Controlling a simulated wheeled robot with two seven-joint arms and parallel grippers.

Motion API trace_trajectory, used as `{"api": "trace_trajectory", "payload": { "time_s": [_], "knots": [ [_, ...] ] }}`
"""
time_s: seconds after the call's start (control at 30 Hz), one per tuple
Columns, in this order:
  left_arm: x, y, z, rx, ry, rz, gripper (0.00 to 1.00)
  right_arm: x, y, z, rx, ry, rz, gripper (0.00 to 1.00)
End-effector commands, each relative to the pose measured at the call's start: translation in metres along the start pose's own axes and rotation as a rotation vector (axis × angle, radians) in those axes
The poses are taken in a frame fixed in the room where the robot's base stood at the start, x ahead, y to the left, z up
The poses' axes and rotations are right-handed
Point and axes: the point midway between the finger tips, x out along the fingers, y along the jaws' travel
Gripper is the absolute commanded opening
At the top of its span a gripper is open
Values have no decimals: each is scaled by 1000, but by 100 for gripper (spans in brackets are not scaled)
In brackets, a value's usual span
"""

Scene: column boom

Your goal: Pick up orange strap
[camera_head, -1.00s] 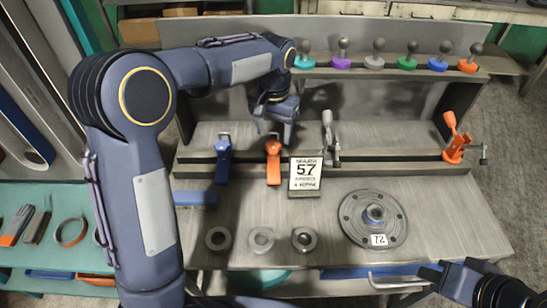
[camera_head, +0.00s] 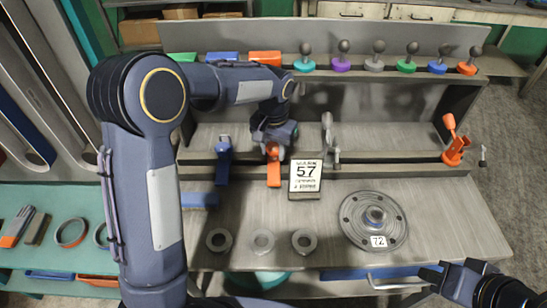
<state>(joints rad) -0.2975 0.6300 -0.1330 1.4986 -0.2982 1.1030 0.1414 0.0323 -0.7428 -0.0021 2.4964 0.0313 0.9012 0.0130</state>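A blue strap (camera_head: 223,163) sits on the same rail to the left. My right gripper (camera_head: 492,291) is at the bottom right corner, away from the straps; its fingertips are not clear.
A grey clamp (camera_head: 329,142) and an orange clamp (camera_head: 455,142) stand on the rail to the right. Several ball-topped knobs line the back shelf. Metal rings (camera_head: 262,241) and a round flange (camera_head: 374,221) lie in front.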

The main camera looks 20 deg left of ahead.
Motion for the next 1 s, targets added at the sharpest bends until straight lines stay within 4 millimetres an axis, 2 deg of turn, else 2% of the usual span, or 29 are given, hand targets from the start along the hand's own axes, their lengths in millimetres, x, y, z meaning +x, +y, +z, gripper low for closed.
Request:
{"api": "trace_trajectory", "payload": {
  "time_s": [0.1,0.37,0.47,0.8,1.0],
  "knots": [
    [-2,0,-1,0,3,0,12,0,0,0,0,0,0,0],
    [-6,0,-1,0,4,0,12,0,0,0,0,0,0,0],
    [-17,0,-2,-1,8,1,12,0,0,0,0,0,0,0],
    [-80,0,-1,0,8,1,12,1,0,0,0,0,0,0],
    [-99,0,-1,1,5,0,12,1,0,0,0,0,0,0]
  ]
}}
